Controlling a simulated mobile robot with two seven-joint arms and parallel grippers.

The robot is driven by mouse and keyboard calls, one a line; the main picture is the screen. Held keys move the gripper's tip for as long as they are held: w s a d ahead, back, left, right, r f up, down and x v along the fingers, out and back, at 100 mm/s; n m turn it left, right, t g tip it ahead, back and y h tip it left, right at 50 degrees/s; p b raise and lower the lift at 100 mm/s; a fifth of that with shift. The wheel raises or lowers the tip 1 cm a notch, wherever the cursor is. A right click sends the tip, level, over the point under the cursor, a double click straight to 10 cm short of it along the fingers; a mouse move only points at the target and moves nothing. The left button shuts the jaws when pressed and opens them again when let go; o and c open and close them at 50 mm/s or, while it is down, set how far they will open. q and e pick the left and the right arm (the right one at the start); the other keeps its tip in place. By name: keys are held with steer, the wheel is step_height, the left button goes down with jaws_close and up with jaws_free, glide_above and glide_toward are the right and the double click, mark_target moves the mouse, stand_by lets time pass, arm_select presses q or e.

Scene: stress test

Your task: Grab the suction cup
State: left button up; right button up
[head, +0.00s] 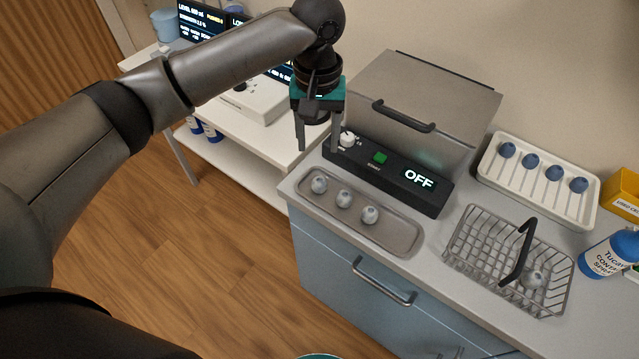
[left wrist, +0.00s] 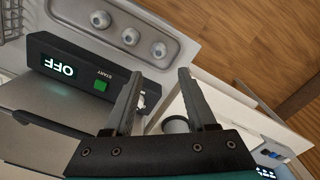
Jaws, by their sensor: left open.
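Three small grey-white suction cups with dark centres lie in a row in a shallow metal tray (head: 395,238): a left one (head: 319,185), a middle one (head: 343,199) and a right one (head: 369,214). In the left wrist view they show at the top (left wrist: 100,19) (left wrist: 130,36) (left wrist: 159,50). Another similar cup (head: 535,279) is in the wire basket. Several bluish cups (head: 531,160) sit in a white ribbed tray. My left gripper (head: 318,148) is open and empty, pointing down above the counter's left end, apart from the cups. My right gripper is out of view.
A black control panel (head: 387,176) with a knob, green START button and OFF display fronts a lidded metal machine (head: 420,95). The wire basket (head: 487,242) has a raised dark handle. A white cart (head: 215,125) is at left.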

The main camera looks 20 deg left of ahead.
arm_select(q)
steer(key=b, duration=0.1)
glide_above(319, 180)
step_height(319, 180, down, 7)
steer(key=shift+a+r, duration=0.1)
steer(key=shift+r, duration=0.1)
step_height(319, 180, down, 5)
steer(key=shift+f+b, duration=0.1)
steer(key=shift+b, duration=0.7)
jaws_close()
